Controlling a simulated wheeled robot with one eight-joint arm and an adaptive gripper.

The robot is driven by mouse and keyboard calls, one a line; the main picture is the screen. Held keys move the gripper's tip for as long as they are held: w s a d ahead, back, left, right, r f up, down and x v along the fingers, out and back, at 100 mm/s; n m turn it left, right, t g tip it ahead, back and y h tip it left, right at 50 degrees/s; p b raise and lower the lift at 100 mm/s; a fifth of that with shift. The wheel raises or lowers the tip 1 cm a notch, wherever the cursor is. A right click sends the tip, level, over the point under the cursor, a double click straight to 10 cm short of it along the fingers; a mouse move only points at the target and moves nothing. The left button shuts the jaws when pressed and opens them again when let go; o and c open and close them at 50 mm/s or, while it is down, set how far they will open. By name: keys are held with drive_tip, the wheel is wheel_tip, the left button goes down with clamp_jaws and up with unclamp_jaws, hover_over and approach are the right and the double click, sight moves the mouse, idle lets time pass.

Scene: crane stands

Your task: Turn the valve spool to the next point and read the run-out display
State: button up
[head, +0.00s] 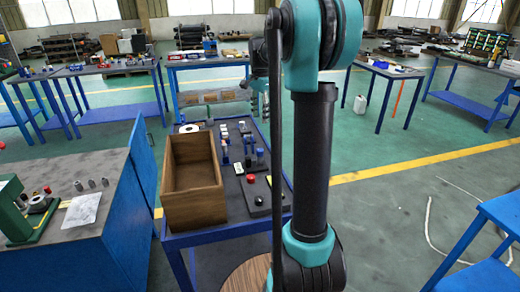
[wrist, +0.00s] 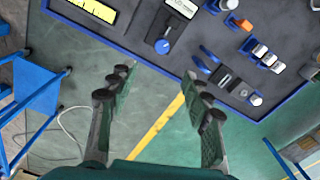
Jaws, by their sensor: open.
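My gripper (wrist: 156,75) is open and empty in the wrist view, its two fingers wide apart over the floor beside the blue-edged bench top (wrist: 150,55). Beyond the fingertips on the bench is a dark device with a pale display window (wrist: 182,7) and a blue round part (wrist: 162,46). A yellow panel with dark marks (wrist: 95,9) lies at its left. I cannot read either one. I cannot tell which part is the valve spool. In the head view, several small blue and white upright parts (head: 247,150) stand on the bench; my arm hides its right side.
An open wooden box (head: 192,205) sits on the bench's left. A red button (head: 251,179) is near the front. A blue cabinet (head: 60,235) with a green fixture (head: 22,225) stands left. Green floor is free at right, before a blue stand (head: 490,235).

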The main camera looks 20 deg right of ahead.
sight(260, 150)
drive_tip(key=shift+m, duration=0.3)
drive_tip(key=f, duration=1.1)
drive_tip(key=w+f, duration=0.1)
drive_tip(key=f, duration=0.4)
drive_tip(key=shift+d+f, duration=0.15)
drive_tip(key=shift+f, duration=0.25)
clamp_jaws()
